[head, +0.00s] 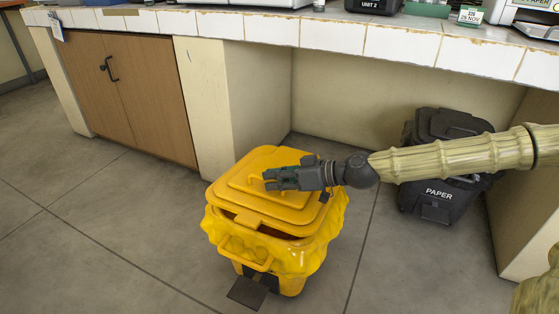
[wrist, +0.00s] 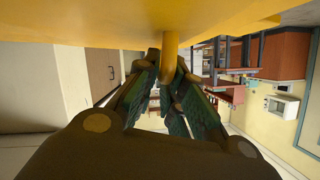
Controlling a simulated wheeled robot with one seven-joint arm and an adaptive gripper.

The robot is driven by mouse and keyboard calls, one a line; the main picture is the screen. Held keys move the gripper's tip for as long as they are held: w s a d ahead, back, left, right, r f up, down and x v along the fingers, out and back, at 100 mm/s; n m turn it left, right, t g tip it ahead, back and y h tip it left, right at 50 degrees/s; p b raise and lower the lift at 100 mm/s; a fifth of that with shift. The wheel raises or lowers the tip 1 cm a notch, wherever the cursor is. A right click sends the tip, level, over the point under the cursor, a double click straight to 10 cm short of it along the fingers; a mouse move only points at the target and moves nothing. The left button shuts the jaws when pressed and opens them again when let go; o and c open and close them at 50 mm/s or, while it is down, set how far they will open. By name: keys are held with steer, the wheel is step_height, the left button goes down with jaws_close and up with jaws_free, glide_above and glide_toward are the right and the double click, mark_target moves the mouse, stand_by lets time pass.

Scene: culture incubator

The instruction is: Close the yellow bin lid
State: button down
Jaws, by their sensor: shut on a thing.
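The yellow bin (head: 275,262) stands on the floor before the counter, a yellow bag folded over its rim. Its yellow lid (head: 252,205) lies over the top, with a dark gap between the lid's front edge and the rim. My gripper (head: 268,180) is over the lid, at its raised handle. In the wrist view my gripper (wrist: 170,66) is shut on the yellow lid handle (wrist: 170,42), and the lid's underside or top face (wrist: 90,22) fills the upper edge; I cannot tell which face. A black pedal (head: 247,292) sits at the bin's front.
A black bin marked PAPER (head: 438,196) stands to the right under the counter, partly behind my arm. The white-tiled counter edge (head: 330,36) runs above. A cream support wall (head: 208,110) rises behind the yellow bin. Floor at left and front is clear.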

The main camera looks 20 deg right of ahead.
mark_target(272, 194)
steer(key=shift+n+t+h, duration=0.3)
steer(key=shift+n, duration=0.2)
steer(key=shift+s+a+f+b, duration=0.15)
steer(key=shift+a+f, duration=0.05)
steer(key=shift+f, duration=0.45)
steer(key=shift+s+a+f+b, duration=0.15)
steer(key=shift+s+f+b, duration=0.05)
steer(key=shift+f, duration=0.4)
steer(key=shift+s+a+f+b, duration=0.15)
steer(key=shift+a+f, duration=0.05)
steer(key=shift+f, duration=0.55)
steer(key=c, duration=1.5)
jaws_free()
steer(key=shift+d, duration=0.1)
steer(key=shift+s+d+r, duration=0.2)
steer(key=shift+d+r, duration=0.05)
steer(key=shift+d, duration=0.05)
steer(key=shift+v, duration=2.95)
steer(key=shift+s+d+r, duration=0.1)
steer(key=shift+s+d, duration=0.05)
steer(key=shift+d, duration=0.1)
